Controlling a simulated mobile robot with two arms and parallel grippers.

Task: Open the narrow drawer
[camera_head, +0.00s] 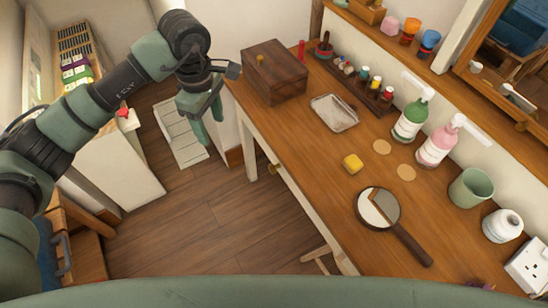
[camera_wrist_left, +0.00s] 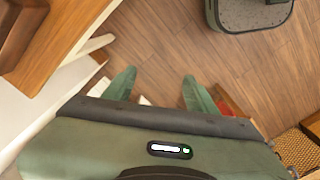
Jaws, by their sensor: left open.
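The wooden dressing table (camera_head: 320,158) runs down the right side of the head view. A small wooden knob (camera_head: 275,169) sticks out of its front edge. The drawer front is seen too steeply to make out, and I cannot tell a gap there. My left gripper (camera_head: 208,122) hangs over the floor, left of the table's far end and apart from the knob. In the left wrist view its two green fingers (camera_wrist_left: 158,88) are spread with nothing between them. A corner of the tabletop (camera_wrist_left: 55,45) shows at upper left there. My right gripper is not in view.
A pale cabinet (camera_head: 118,165) stands at left. The floor (camera_head: 200,215) between is clear.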

